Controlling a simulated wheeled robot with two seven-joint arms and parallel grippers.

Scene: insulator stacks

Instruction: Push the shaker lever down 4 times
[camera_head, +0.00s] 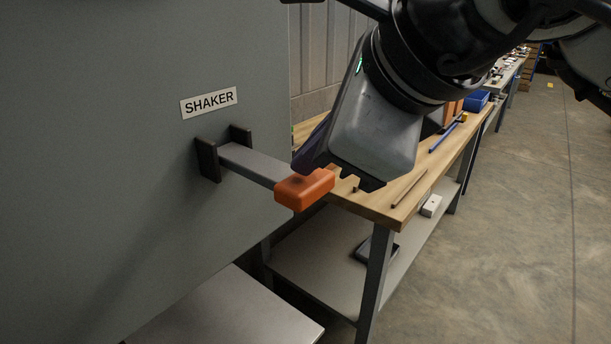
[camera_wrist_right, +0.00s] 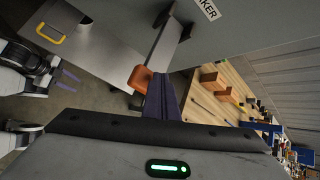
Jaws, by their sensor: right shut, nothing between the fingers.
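The shaker lever is a grey bar (camera_head: 250,165) that sticks out from a dark bracket below the SHAKER label (camera_head: 209,102). It ends in an orange handle (camera_head: 305,189) and tilts down toward that end in the head view. My right gripper (camera_head: 300,168) is shut and empty, with its dark purple fingertips at the upper edge of the handle. I cannot tell whether they touch it. In the right wrist view the orange handle (camera_wrist_right: 139,79) lies right beside the fingers (camera_wrist_right: 163,92). My left gripper (camera_wrist_right: 68,81) shows there with its two purple fingers apart.
The lever is mounted on a large grey panel (camera_head: 120,60). A wooden workbench (camera_head: 375,205) with rods and a blue bin (camera_head: 476,101) stands behind and right of it. A grey surface (camera_head: 230,310) lies below the lever. Open floor (camera_head: 510,230) is at the right.

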